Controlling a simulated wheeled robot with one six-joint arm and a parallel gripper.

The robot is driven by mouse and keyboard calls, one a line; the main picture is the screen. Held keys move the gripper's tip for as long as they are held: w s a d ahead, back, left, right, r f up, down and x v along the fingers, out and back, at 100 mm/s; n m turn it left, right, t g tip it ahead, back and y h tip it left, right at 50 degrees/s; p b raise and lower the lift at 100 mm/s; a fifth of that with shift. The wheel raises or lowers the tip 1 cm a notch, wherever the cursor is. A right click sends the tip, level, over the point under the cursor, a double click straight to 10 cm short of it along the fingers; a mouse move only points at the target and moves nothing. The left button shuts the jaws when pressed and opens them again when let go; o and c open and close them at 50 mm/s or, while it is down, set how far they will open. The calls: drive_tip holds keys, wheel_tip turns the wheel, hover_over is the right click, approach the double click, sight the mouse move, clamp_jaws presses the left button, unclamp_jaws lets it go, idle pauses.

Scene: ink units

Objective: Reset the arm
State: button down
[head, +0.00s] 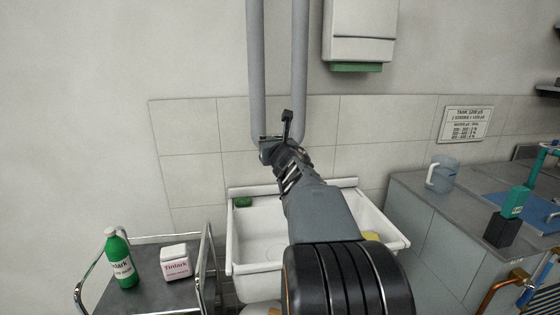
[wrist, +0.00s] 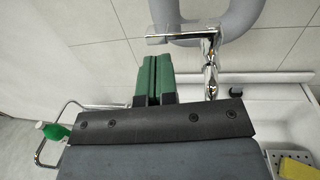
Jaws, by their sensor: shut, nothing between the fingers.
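My gripper (wrist: 154,62) shows in the wrist view as two green fingers pressed together, with nothing between them. It is in the air in front of the tiled wall. A chrome tap (wrist: 209,45) stands just to the right of the fingers in that view, apart from them in the picture. In the head view my arm reaches up over the white sink (head: 233,245) and its end overlaps the tap area below the grey pipes. The fingertips are hard to make out there.
A trolley (head: 100,280) at left holds a green bottle (head: 119,258) and a white box (head: 176,262). Grey pipes (head: 255,70) run down the wall beside a dispenser (head: 360,35). A counter (head: 415,190) at right carries a jug (head: 441,173). A yellow sponge (wrist: 297,168) lies by the sink.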

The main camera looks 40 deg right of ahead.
drive_tip(key=a+v, duration=0.1)
drive_tip(key=v, duration=0.8)
drive_tip(key=shift+w+a, duration=0.2)
drive_tip(key=shift+w, duration=0.1)
drive_tip(key=s+a+f+m+g+y+p, duration=0.2)
drive_tip(key=s+a+f+m+g+p, duration=0.1)
drive_tip(key=a+m, duration=0.4)
drive_tip(key=s+a+f+m+g+y+p, duration=0.2)
drive_tip(key=s+a+m+g+p, duration=0.3)
drive_tip(key=m, duration=0.8)
drive_tip(key=s+a+f+m+g+y+p, duration=0.2)
drive_tip(key=s+a+f+m+g+p, duration=0.2)
drive_tip(key=a+m+p, duration=0.4)
drive_tip(key=s+a+m, duration=0.1)
drive_tip(key=a+m, duration=0.2)
drive_tip(key=shift+a+f+g+y, duration=0.2)
drive_tip(key=shift+g+y, duration=0.2)
drive_tip(key=shift+s, duration=0.15)
